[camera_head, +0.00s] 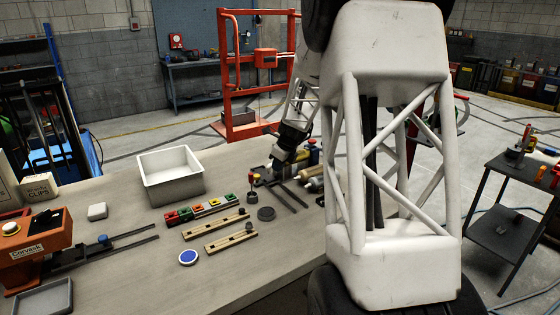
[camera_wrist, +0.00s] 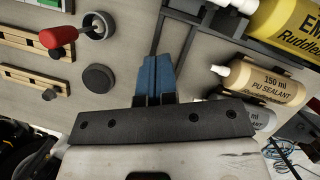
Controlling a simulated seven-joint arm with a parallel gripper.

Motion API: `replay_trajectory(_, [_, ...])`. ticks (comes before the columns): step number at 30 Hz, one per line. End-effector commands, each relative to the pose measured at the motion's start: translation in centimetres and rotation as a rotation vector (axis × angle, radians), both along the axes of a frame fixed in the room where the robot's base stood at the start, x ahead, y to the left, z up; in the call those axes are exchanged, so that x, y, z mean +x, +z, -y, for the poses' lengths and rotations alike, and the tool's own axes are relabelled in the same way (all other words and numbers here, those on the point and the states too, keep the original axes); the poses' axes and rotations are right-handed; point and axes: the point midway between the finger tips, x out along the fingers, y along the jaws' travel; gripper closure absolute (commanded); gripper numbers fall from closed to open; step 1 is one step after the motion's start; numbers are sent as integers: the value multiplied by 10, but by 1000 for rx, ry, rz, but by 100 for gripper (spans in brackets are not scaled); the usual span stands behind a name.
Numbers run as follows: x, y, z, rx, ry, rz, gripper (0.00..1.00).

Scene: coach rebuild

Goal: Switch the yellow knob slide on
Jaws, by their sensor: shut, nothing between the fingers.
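My gripper (camera_wrist: 158,75) shows two blue fingers pressed together and empty in the wrist view. The fingers lie over a dark railed slide (camera_wrist: 182,35). In the head view my gripper (camera_head: 277,170) is low over the back of the table, at the far end of that slide's two dark rails (camera_head: 291,196). I cannot make out a yellow knob on this slide in either view; the gripper may hide it. Another dark slide with a blue knob (camera_head: 103,240) lies at the left of the table. How the yellow-knob slide is set cannot be seen.
A grey cup (camera_wrist: 98,26) with a red-handled tool and a dark puck (camera_wrist: 98,78) are at left. A white bin (camera_head: 170,178) and coloured blocks (camera_head: 200,208) sit farther left.

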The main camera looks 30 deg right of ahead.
Motion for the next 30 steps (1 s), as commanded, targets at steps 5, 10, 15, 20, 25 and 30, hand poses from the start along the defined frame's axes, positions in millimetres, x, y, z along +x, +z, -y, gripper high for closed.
replay_trajectory(5, [9,-27,-5,2,0,-2,100])
replay_trajectory(10, [18,-51,-9,1,1,-3,100])
replay_trajectory(15, [36,-54,-18,0,1,0,100])
replay_trajectory(20, [48,-54,-23,0,0,0,100])
replay_trajectory(25, [55,-54,-26,0,-1,0,100])
replay_trajectory(30, [56,-54,-27,0,-1,0,100])
